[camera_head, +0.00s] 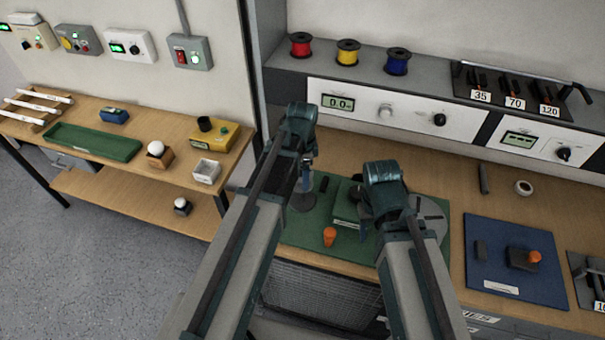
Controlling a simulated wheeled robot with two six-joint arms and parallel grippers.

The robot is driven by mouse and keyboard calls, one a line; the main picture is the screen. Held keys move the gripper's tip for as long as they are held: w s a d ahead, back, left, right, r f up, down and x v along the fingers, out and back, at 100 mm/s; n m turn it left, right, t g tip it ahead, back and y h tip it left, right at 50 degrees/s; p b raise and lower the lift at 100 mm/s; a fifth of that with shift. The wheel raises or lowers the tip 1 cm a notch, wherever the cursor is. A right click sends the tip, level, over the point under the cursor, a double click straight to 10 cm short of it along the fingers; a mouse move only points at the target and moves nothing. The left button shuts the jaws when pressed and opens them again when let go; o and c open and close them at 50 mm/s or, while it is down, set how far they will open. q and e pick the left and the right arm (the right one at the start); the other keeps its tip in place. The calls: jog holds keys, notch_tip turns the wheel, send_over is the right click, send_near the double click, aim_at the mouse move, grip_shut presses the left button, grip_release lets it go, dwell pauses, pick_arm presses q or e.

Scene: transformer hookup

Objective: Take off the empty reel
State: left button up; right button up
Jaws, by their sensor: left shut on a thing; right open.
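My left gripper (306,182) points down over the left part of the green mat (299,233). It is shut on a small grey item (299,199), mostly hidden by the fingers; I cannot tell what it is. My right gripper (366,217) is open over a green block-shaped device (345,208) on the same mat. A pale grey disc (432,212) shows to the right of the wrist. An orange knob (330,236) stands in front of the device. I cannot make out an empty reel clearly.
Red (300,45), yellow (348,52) and blue (397,61) wire reels stand on the shelf. A blue mat (490,285) with an orange-knobbed tool (524,258) lies right. A white tape ring (523,187) lies behind it. A side bench (110,180) stands left.

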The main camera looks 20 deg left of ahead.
pick_arm(q)
jog(key=shift+r, duration=0.1)
notch_tip(320, 180, up, 5)
jog(key=p, duration=0.5)
dwell(0.4)
